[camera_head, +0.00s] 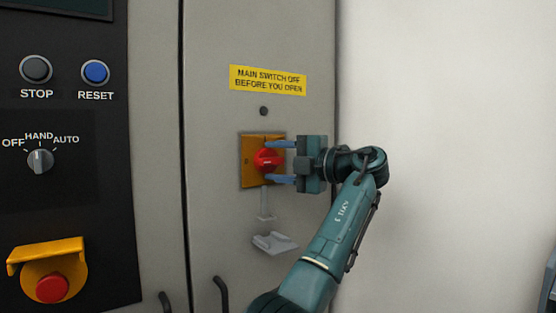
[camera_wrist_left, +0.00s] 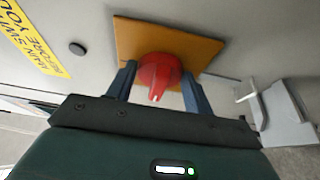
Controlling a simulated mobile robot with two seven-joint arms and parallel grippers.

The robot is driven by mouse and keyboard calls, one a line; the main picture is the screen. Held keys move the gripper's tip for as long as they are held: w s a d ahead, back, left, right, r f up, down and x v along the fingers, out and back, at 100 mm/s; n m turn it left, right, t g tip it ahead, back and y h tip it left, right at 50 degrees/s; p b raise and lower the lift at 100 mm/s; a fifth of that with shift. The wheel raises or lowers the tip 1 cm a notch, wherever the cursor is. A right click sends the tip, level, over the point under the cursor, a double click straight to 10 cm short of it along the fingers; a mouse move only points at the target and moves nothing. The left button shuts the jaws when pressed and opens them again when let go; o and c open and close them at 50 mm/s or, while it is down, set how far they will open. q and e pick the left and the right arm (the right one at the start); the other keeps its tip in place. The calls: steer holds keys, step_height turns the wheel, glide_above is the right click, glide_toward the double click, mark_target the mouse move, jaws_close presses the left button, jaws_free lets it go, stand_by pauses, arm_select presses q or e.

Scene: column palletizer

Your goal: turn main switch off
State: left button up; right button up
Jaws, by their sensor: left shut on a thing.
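The main switch is a red rotary knob (camera_head: 266,160) on a yellow-orange plate (camera_head: 247,176) on the grey cabinet door. In the left wrist view the knob (camera_wrist_left: 157,72) shows with a pale mark on its handle, in front of the plate (camera_wrist_left: 205,45). My left gripper (camera_head: 270,161) is at the switch, one blue finger above the knob and one below. In the left wrist view the fingers flank the knob on both sides, and the gripper is shut on it. The knob's exact angle is hard to tell. My right gripper is not in view.
A yellow warning label (camera_head: 268,80) is above the switch. A grey latch piece (camera_head: 274,243) sticks out below it. At left, a black panel carries the stop button (camera_head: 36,69), reset button (camera_head: 95,72), mode selector (camera_head: 40,161) and red emergency button (camera_head: 51,288).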

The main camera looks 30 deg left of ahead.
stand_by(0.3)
arm_select(q)
steer(key=o, duration=1)
steer(key=shift+c, duration=0.2)
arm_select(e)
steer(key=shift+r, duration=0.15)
arm_select(q)
steer(key=shift+d, duration=0.1)
steer(key=d+p, duration=0.1)
steer(key=d, duration=1.2)
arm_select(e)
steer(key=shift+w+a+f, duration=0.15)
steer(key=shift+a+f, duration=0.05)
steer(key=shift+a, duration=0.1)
